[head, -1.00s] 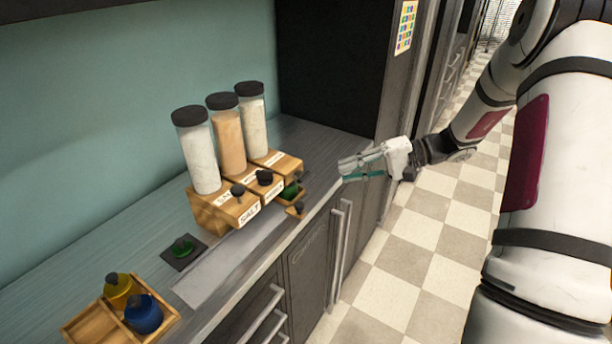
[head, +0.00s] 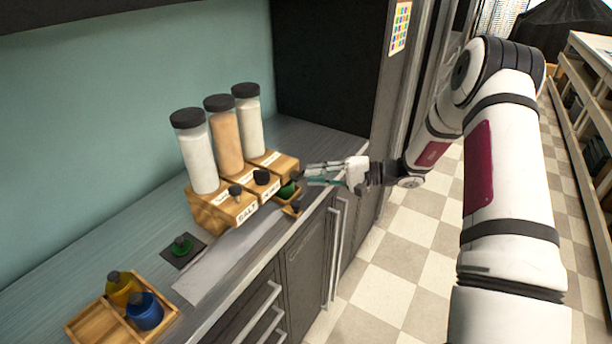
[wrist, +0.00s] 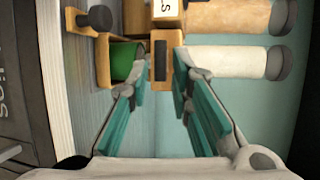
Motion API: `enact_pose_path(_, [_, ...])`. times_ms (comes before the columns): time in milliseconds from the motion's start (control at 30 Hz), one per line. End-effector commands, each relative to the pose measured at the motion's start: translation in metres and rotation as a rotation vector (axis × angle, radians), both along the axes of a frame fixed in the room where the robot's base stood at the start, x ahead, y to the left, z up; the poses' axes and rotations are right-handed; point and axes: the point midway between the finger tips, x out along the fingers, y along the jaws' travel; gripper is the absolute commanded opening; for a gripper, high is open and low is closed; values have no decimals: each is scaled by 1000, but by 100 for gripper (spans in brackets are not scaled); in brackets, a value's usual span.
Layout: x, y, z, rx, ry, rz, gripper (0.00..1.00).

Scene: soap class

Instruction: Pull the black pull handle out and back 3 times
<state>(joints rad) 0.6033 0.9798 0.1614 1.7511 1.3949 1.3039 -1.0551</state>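Three wooden dispensers with clear jars stand in a row on the counter. Black handles show on their fronts: a small knob (head: 235,191) on the left one and a wider black pull handle (head: 262,177) on the middle one. In the wrist view a dark rectangular handle (wrist: 161,60) on a wooden block lies ahead, roughly between the fingertips. My gripper (head: 304,175) is at the right end of the row, pointing left. It also shows in the wrist view (wrist: 156,85), its teal fingers open and empty. Contact with the handle cannot be made out.
A green cup (wrist: 125,62) sits in a wooden holder near the left finger in the wrist view. A green-topped item on a dark mat (head: 182,250) and a wooden tray (head: 98,322) with yellow and blue items stand at front left. Cabinet handles (head: 335,235) project below the counter.

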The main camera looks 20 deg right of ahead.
Motion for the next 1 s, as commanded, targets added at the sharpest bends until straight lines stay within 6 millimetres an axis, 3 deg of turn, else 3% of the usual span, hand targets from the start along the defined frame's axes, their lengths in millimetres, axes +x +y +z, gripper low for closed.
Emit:
enact_pose_path(233, [12,25,-5,0,0,1,20])
enact_pose_path(600, [15,29,-6,0,0,0,20])
enact_pose_path(700, [15,29,-6,0,0,0,0])
enact_pose_path(1000, [10,25,-6,-1,3,-2,0])
